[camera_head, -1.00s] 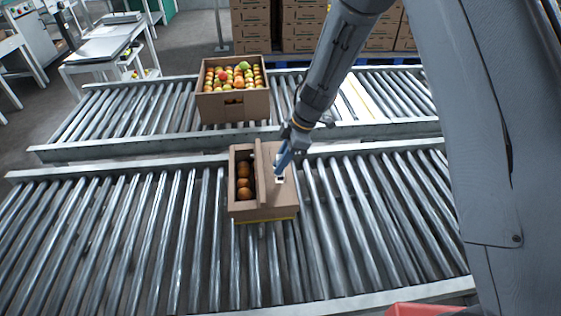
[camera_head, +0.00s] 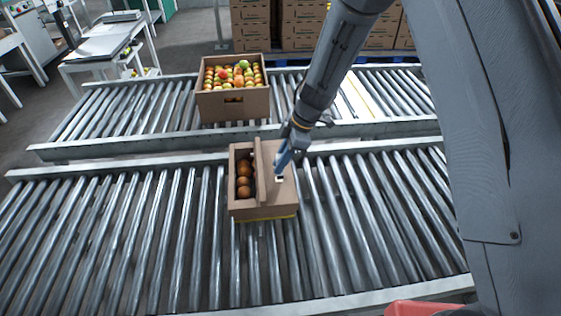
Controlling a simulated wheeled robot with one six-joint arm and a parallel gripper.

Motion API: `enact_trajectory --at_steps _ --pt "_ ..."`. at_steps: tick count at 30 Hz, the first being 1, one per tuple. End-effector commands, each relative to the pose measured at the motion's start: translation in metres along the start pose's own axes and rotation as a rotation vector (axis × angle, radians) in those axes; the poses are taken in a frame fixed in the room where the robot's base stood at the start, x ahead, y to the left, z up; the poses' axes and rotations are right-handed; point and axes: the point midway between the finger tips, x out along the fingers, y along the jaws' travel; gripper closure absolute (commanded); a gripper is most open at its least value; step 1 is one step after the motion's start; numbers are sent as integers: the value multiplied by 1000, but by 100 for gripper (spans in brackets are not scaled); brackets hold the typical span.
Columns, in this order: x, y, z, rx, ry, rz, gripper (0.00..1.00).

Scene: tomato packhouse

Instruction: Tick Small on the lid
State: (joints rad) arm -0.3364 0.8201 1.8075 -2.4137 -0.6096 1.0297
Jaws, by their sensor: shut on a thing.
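A small cardboard box (camera_head: 262,213) stands on the near roller conveyor. Its left part is open and shows several orange-red tomatoes (camera_head: 243,180). A cardboard lid panel (camera_head: 277,200) covers the right part, and a flap stands up along its left edge. A small white label with dark marks (camera_head: 280,179) lies on the lid. My gripper (camera_head: 281,167) is over the lid with its blue fingers pointing down at the label. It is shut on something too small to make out. I cannot tell whether its tip touches the lid.
An open carton (camera_head: 233,107) full of red, green and yellow tomatoes stands on the far conveyor (camera_head: 130,115). The near conveyor (camera_head: 110,240) is clear on both sides of the box. Stacked cartons (camera_head: 280,25) stand behind.

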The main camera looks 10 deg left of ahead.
Motion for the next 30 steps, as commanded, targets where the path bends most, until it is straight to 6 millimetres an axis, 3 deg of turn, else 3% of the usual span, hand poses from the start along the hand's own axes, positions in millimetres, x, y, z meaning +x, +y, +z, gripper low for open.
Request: enact_trajectory --at_steps 30 --pt "9 0 3 0 0 0 100"
